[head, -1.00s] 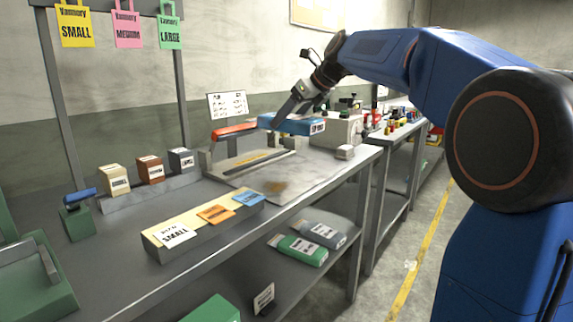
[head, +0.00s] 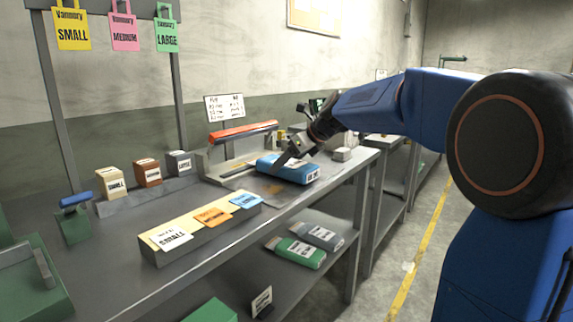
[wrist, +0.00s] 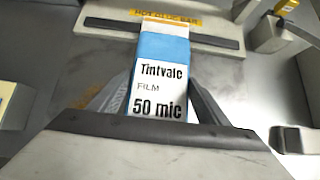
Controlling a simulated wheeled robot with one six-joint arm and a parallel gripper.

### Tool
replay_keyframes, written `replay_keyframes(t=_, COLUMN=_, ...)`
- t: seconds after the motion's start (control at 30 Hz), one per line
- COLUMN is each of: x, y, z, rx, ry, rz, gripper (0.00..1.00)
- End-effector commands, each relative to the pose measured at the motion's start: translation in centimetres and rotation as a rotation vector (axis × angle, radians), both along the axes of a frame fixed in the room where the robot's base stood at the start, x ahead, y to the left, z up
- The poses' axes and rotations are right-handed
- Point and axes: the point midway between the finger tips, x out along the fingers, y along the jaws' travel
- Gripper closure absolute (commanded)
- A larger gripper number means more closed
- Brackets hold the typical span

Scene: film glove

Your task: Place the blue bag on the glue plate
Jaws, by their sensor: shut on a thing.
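The blue bag (head: 288,170), with a white label, is between the fingers of my gripper (head: 287,157) over the pale plate area of the bench. In the wrist view the bag (wrist: 163,48) lies lengthwise between the two fingers of my gripper (wrist: 158,88), its label reading "Tintvale film 50 mic". The plate (head: 268,190), which I take for the glue plate, has a brown stain beside the bag; it also shows in the wrist view (wrist: 70,85). The bag is low over it, and I cannot tell whether it touches.
A red-handled bar (head: 243,132) stands behind the bag, left of it. Small, medium and large boxes (head: 147,172) stand further left. A sloped card holder (head: 205,225) is at the front edge. A green and a grey bag (head: 300,252) lie on the lower shelf.

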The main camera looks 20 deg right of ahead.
Motion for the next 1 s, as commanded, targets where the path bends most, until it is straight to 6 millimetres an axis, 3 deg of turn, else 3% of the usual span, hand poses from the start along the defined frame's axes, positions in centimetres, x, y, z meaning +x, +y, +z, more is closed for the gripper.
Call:
replay_keyframes(t=0.37, x=0.0, y=0.0, z=-0.4, rx=0.000, ry=0.000, rz=0.000, gripper=0.54)
replay_keyframes(t=0.4, x=0.0, y=0.0, z=-0.4, rx=0.000, ry=0.000, rz=0.000, gripper=0.25)
replay_keyframes(t=0.47, x=0.0, y=0.0, z=-0.4, rx=0.000, ry=0.000, rz=0.000, gripper=0.11)
replay_keyframes(t=0.77, x=0.0, y=0.0, z=-0.3, rx=0.000, ry=0.000, rz=0.000, gripper=0.11)
replay_keyframes(t=1.0, x=-1.1, y=-0.9, z=1.3, rx=-0.001, ry=-0.003, rz=-0.002, gripper=0.11)
